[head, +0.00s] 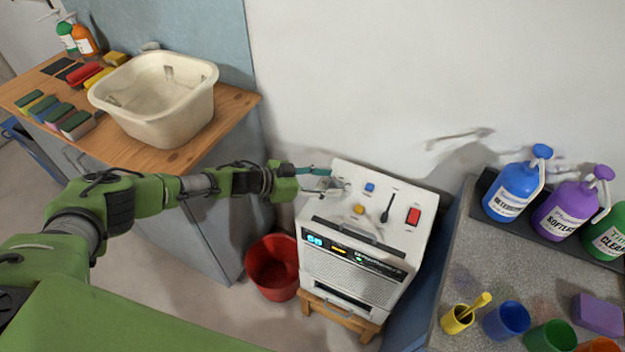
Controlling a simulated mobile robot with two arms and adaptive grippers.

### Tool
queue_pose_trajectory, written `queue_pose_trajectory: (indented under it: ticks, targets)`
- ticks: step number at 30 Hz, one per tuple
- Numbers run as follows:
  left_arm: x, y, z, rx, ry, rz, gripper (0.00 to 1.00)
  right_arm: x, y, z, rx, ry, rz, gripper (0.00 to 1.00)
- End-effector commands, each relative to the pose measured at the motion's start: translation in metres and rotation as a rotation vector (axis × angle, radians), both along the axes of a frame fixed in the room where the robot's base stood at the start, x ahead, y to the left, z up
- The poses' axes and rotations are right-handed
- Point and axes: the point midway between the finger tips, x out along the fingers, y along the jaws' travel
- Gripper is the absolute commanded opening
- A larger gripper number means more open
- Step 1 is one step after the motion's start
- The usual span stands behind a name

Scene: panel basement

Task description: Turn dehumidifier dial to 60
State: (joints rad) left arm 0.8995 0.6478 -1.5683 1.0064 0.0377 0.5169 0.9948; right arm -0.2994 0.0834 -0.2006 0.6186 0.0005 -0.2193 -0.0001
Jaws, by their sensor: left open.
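The white dehumidifier (352,262) stands on a small wooden stool against the wall. Its sloped top panel carries a blue button (369,188), a yellow button (358,209), a black lever (387,208) and a red switch (413,216). A lit blue display (315,240) is on its front; its digits are too small to read surely. My left gripper (326,183) is open at the panel's upper left corner, reaching in from the left. The dial is hard to make out there, largely hidden by the fingers. My right gripper is not in view.
A red bucket (272,268) stands on the floor left of the dehumidifier. A wooden counter (232,104) with a cream basin (150,125) is at left. A grey speckled counter (455,262) with bottles and cups stands close at right.

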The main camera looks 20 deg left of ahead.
Motion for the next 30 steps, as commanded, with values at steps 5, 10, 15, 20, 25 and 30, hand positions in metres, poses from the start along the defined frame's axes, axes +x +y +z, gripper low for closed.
queue_pose_trajectory:
  ticks: [5,10,15,20,25,30]
  targets:
    - [-0.016,0.027,0.012,0.003,0.0,0.004,0.46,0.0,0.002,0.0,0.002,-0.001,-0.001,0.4]
    - [-0.034,0.055,0.026,0.001,0.0,0.004,0.46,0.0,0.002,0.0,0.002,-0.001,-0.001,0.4]
    - [-0.049,0.076,0.037,0.001,0.0,0.003,0.46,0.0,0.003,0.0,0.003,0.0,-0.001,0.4]
    - [-0.056,0.085,0.042,0.0,0.0,0.002,0.46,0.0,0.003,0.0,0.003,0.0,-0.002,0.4]
    - [-0.058,0.087,0.044,0.0,0.0,0.001,0.46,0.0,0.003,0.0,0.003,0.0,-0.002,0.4]
    - [-0.057,0.087,0.043,0.0,0.0,0.001,0.46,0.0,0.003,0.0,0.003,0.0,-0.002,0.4]
